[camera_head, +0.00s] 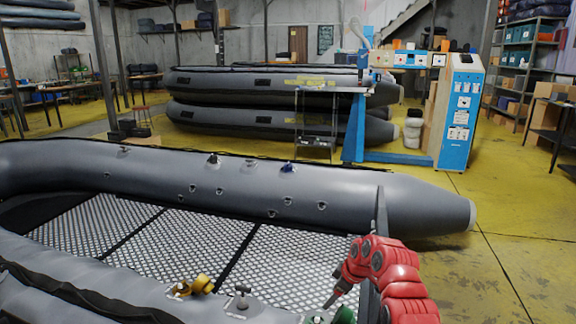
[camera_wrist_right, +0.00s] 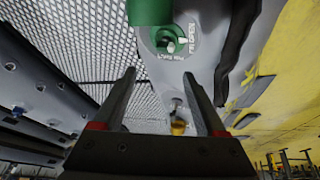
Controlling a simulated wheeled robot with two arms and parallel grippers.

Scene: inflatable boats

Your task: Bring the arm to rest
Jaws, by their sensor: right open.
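My right gripper (camera_head: 343,297) is at the lower right of the head view, low over the near tube of the grey inflatable boat (camera_head: 330,190), its red arm behind it. In the right wrist view its two fingers (camera_wrist_right: 159,74) are apart with nothing held between them. A green valve piece (camera_wrist_right: 150,38) on the grey tube lies beyond the fingertips. In the head view the green piece (camera_head: 340,314) is partly hidden by the gripper. A yellow valve piece (camera_head: 196,286) and a small grey T-shaped fitting (camera_head: 241,291) are on the tube to the left. My left gripper is not in view.
The boat has a mesh floor (camera_head: 180,240). Stacked boats (camera_head: 260,80), a blue stand (camera_head: 355,130) and a blue-and-white cabinet (camera_head: 459,110) stand behind. Shelves (camera_head: 530,60) are at the back right. Yellow floor (camera_head: 520,220) is clear at right.

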